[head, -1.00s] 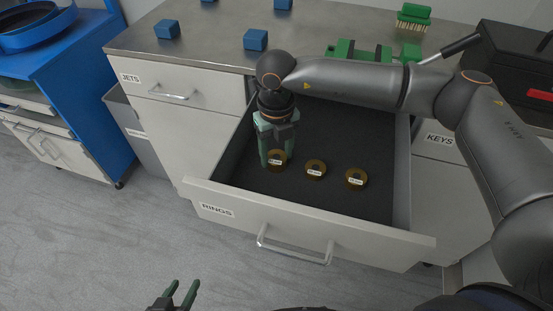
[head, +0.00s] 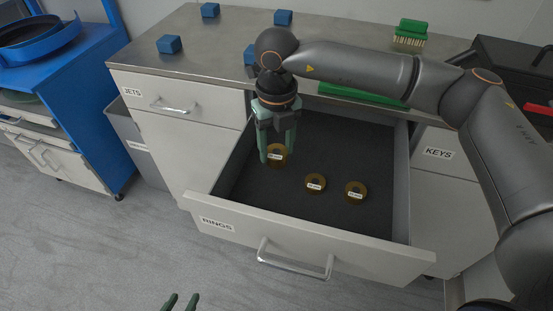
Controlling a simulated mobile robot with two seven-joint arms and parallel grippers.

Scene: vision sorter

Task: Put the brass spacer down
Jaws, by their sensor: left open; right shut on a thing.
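My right gripper (head: 277,158) hangs with its fingers pointing down over the left part of the open RINGS drawer (head: 320,237). It is shut on a brass ring, the brass spacer (head: 279,161), which has a small white label too small to read. I cannot tell how far the spacer is above the drawer floor. Two similar brass rings, a middle one (head: 316,189) and a right one (head: 356,187), lie on the dark drawer floor to its right. My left gripper (head: 181,302) is open and empty at the bottom edge, with only its fingertips in view.
The steel worktop behind carries several blue blocks (head: 170,44) and a green brush (head: 409,34). My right arm spans the drawer's back right. Dark drawer floor (head: 245,187) is free in front of the held spacer. A blue cart (head: 85,75) stands at the left.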

